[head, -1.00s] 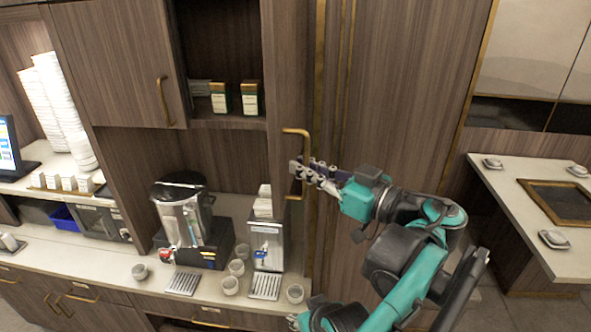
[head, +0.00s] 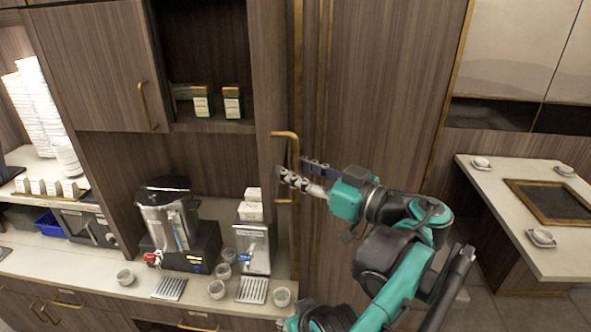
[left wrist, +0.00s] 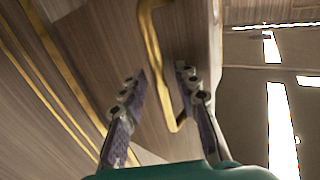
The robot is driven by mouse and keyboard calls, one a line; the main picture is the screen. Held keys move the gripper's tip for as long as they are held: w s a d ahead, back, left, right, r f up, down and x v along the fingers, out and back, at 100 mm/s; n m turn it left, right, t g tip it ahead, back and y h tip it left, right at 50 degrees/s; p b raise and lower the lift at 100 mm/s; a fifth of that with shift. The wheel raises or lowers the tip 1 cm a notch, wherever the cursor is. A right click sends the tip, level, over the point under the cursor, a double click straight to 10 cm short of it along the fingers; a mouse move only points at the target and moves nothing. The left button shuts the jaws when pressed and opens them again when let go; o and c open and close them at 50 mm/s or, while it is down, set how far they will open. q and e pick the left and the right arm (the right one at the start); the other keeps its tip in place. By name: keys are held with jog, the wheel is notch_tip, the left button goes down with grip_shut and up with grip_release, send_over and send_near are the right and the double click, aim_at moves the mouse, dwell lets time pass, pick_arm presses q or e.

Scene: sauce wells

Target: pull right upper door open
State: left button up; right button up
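The right upper door (head: 270,75) is a wood panel seen at a steep slant beside the open upper compartment. Its brass handle (head: 296,150) shows at its lower edge and also in the left wrist view (left wrist: 153,45). My left gripper (head: 292,172) is at the handle's lower half. In the left wrist view its two fingers (left wrist: 161,82) are apart, with the handle bar between them and clear gaps beside it. At the bottom edge of the head view, part of what looks like my other arm's end shows, cut off; its fingers cannot be made out.
Two small boxes (head: 217,102) stand in the upper compartment. A closed left upper door (head: 95,65) is beside it. Below, the counter (head: 100,262) holds a steel urn (head: 168,215), a dispenser (head: 254,240) and several small cups. A table (head: 478,195) stands at the right.

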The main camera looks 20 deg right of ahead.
pick_arm(q)
jog(key=shift+s, duration=0.1)
jog(key=v, duration=1.2)
